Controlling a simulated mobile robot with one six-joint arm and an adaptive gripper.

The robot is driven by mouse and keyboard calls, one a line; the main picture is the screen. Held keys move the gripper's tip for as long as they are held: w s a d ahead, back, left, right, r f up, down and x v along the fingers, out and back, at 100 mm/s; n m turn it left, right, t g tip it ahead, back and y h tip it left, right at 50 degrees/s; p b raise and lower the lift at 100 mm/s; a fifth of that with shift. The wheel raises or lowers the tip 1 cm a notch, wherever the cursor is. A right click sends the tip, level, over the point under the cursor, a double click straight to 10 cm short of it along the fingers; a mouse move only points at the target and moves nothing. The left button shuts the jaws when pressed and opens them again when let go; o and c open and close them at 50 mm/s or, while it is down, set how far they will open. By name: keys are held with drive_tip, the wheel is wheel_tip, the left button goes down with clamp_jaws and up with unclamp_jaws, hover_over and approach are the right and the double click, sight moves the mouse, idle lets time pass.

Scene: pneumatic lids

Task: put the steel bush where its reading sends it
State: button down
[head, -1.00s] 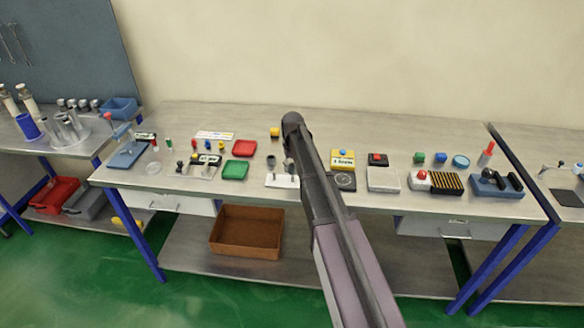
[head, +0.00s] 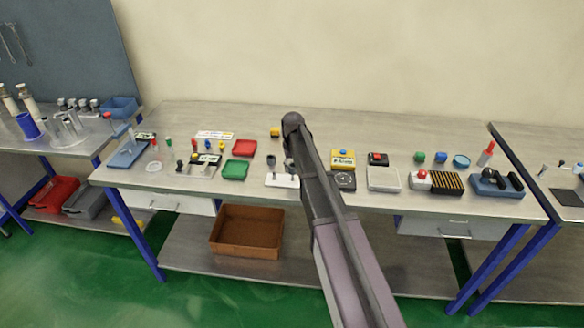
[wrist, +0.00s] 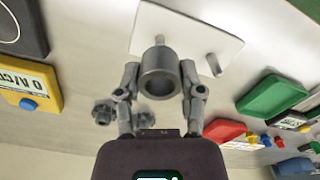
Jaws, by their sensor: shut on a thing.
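My gripper (wrist: 160,88) is shut on the steel bush (wrist: 157,72), a grey hollow cylinder with its open end facing the wrist camera. The bush is over a white plate with pegs (wrist: 185,30) in the wrist view. One peg shows just beyond the bush and another stands to its right; I cannot tell whether the bush touches the near peg. In the head view the white plate (head: 277,181) is partly behind my arm, which hides most of my gripper. A yellow box with a blue button (head: 343,157) and a round dark dial (head: 344,180) stand right of the plate.
A green tray (head: 235,170) and a red tray (head: 244,148) lie left of the plate. A pale tray (head: 384,179) and a red-button box (head: 378,159) lie to the right. A brown bin (head: 246,231) sits on the lower shelf. The back of the bench is mostly clear.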

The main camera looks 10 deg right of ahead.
sight(293, 181)
drive_tip(key=shift+f+b, duration=2.15)
idle(1.9)
drive_tip(key=shift+c, duration=0.6)
unclamp_jaws()
drive_tip(key=shift+o, duration=0.6)
drive_tip(key=shift+r+p, duration=3.55)
